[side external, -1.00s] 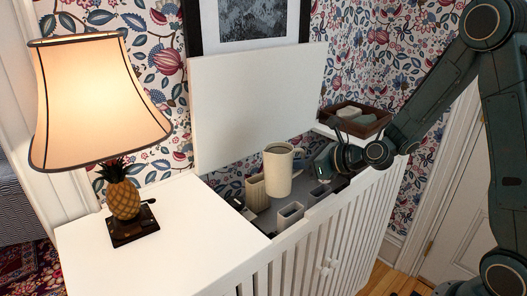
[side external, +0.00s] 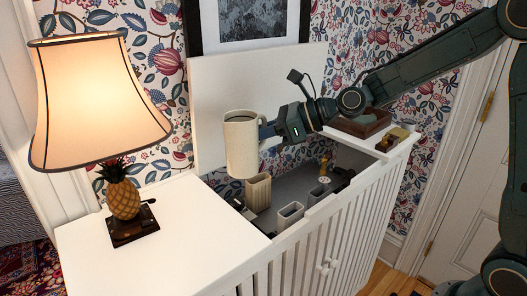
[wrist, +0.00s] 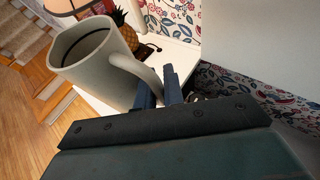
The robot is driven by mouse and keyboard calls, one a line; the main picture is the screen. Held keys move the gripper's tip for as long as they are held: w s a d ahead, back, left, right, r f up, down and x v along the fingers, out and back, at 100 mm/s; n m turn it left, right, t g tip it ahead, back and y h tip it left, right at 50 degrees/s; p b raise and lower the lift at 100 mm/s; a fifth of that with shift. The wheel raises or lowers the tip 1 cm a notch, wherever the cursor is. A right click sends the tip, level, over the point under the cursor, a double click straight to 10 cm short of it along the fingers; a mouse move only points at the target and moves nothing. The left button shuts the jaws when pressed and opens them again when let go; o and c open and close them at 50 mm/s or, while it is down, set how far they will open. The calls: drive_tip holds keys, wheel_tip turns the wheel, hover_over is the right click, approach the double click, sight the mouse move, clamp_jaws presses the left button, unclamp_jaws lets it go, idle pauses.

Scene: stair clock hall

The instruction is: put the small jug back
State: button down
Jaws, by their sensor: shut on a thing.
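The small jug (side external: 241,150) is cream-white and nearly upright, with a dark inside below its rim. It hangs in the air above the left part of the open cabinet well. My gripper (side external: 270,132) comes from the right and is shut on the jug's handle. In the wrist view the jug (wrist: 98,62) fills the upper left, and the fingers of my gripper (wrist: 160,88) are at its handle. The jug hides part of the raised white lid (side external: 285,90) behind it.
The white cabinet top (side external: 150,235) is clear beside the pineapple lamp (side external: 122,200). The open well holds a ribbed cream holder (side external: 258,191), a grey holder (side external: 290,217) and a small yellow item (side external: 324,165). A brown tray (side external: 362,124) and a brass object (side external: 392,139) sit at the right end.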

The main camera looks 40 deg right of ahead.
sight(226, 120)
drive_tip(key=s+a+r+n+g, duration=0.1)
drive_tip(key=a+r, duration=0.1)
drive_tip(key=a+r+n+y, duration=0.1)
drive_tip(key=a+r, duration=0.1)
drive_tip(key=s+a+r+n+g+y, duration=0.1)
drive_tip(key=a+r, duration=0.1)
drive_tip(key=r, duration=0.1)
drive_tip(key=shift+s+g, duration=0.3)
drive_tip(key=shift+s, duration=0.05)
wheel_tip(226, 120, down, 16)
drive_tip(key=shift+f, duration=0.2)
drive_tip(key=shift+f, duration=1.9)
drive_tip(key=shift+f, duration=0.15)
drive_tip(key=c, duration=1.5)
unclamp_jaws()
drive_tip(key=v, duration=1.2)
drive_tip(key=shift+d, duration=0.15)
